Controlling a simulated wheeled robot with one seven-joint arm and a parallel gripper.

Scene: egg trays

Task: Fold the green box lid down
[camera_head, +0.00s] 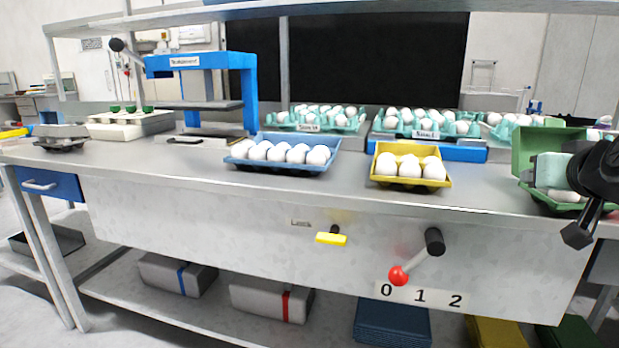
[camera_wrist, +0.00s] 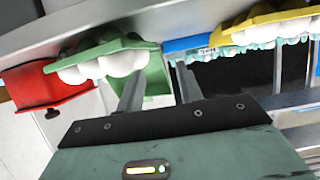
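The green box (camera_head: 562,203) stands at the right end of the bench with white eggs in it. Its green lid (camera_head: 537,143) stands up at the back.
A yellow box of eggs (camera_head: 383,182) and a blue box of eggs (camera_head: 262,166) stand open to the left. Teal egg trays (camera_head: 377,125) stand behind. A red drawer-like part (camera_wrist: 50,90) is near the green box. Bare bench lies between the yellow and green boxes.

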